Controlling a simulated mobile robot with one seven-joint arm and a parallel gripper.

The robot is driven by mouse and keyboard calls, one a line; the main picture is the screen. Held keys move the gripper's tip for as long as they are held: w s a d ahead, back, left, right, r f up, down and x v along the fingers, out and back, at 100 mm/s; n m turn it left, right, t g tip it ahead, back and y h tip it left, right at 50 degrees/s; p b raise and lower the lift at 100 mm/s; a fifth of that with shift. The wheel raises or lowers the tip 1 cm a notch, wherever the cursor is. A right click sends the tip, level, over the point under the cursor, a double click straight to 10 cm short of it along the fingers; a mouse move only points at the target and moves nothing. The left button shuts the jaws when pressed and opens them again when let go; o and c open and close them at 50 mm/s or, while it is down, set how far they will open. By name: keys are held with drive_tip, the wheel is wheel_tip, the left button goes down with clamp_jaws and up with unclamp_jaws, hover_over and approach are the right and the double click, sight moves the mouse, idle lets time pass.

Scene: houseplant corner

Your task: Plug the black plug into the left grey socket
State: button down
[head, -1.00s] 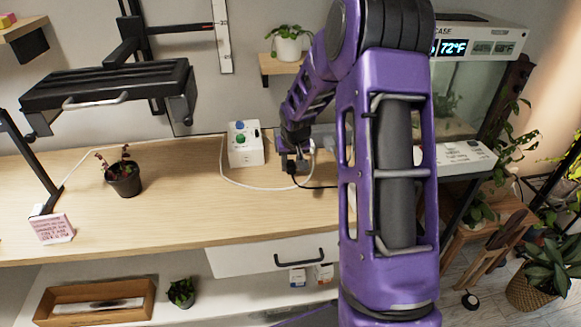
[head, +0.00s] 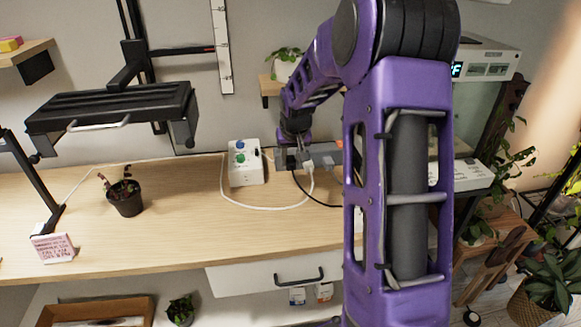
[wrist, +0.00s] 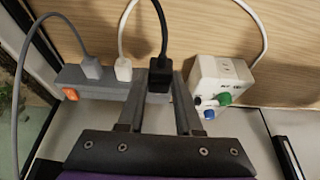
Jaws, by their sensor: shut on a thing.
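My gripper (wrist: 160,98) is shut on the black plug (wrist: 158,78), whose black cord runs away over the desk. In the head view my gripper (head: 291,154) is at the left end of the grey power strip (head: 325,153). In the wrist view the strip (wrist: 107,84) extends left from the gripper. A white plug (wrist: 123,69) and a grey plug (wrist: 92,67) sit in it beside the black one. The fingers cover the strip's end sockets, so I cannot tell whether the black plug is seated.
A white box (head: 244,176) with green and blue knobs stands left of my gripper in the head view. A white cord (head: 262,208) loops over the desk (head: 180,222). A small potted plant (head: 125,198) stands further left. The desk front is clear.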

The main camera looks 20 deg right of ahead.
sight(292, 169)
drive_tip(key=f, duration=0.5)
drive_tip(key=shift+s+d, duration=0.15)
drive_tip(key=shift+s, duration=0.1)
drive_tip(key=shift+w+d+f+b, duration=0.1)
drive_tip(key=shift+w+f+b, duration=0.4)
drive_tip(key=shift+w+f, duration=0.1)
drive_tip(key=shift+w+d+f, duration=0.1)
drive_tip(key=shift+w+f, duration=0.05)
drive_tip(key=shift+w, duration=0.4)
drive_tip(key=shift+w+d+f, duration=0.1)
drive_tip(key=shift+w+f, duration=0.05)
drive_tip(key=shift+w, duration=0.4)
drive_tip(key=shift+w+d, duration=0.15)
drive_tip(key=shift+w, duration=0.45)
drive_tip(key=shift+w+d, duration=0.15)
drive_tip(key=shift+w, duration=0.4)
drive_tip(key=shift+w+d, duration=0.1)
drive_tip(key=shift+w, duration=0.6)
drive_tip(key=c, duration=0.5)
unclamp_jaws()
